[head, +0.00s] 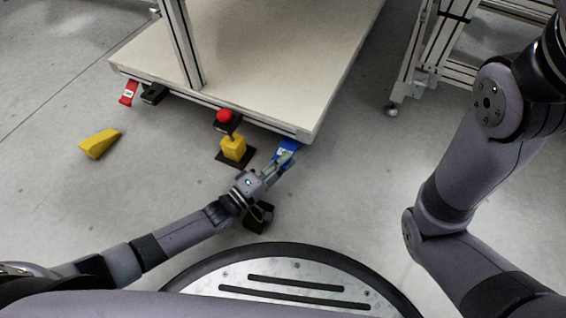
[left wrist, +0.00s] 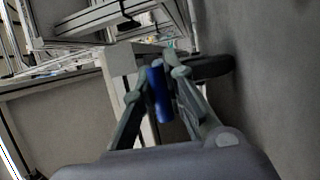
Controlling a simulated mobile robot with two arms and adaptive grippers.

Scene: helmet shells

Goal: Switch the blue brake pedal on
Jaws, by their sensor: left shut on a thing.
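The blue brake pedal (head: 288,145) sticks out from under the front right corner of the low cart, close to the floor. My left gripper (head: 283,159) has its fingertips at the pedal. In the left wrist view the blue pedal (left wrist: 159,94) shows as a narrow upright blue piece between the two fingers (left wrist: 166,75), which are shut on it. The fingers cover part of the pedal, and I cannot tell its on or off position. My right arm shows at the right of the head view, but its gripper is out of view.
A red pedal (head: 129,92) is at the cart's left corner. A yellow post with a red button (head: 225,115) stands left of my left gripper. A yellow wedge (head: 99,143) lies on the floor at left. The cart platform (head: 270,50) overhangs the pedals.

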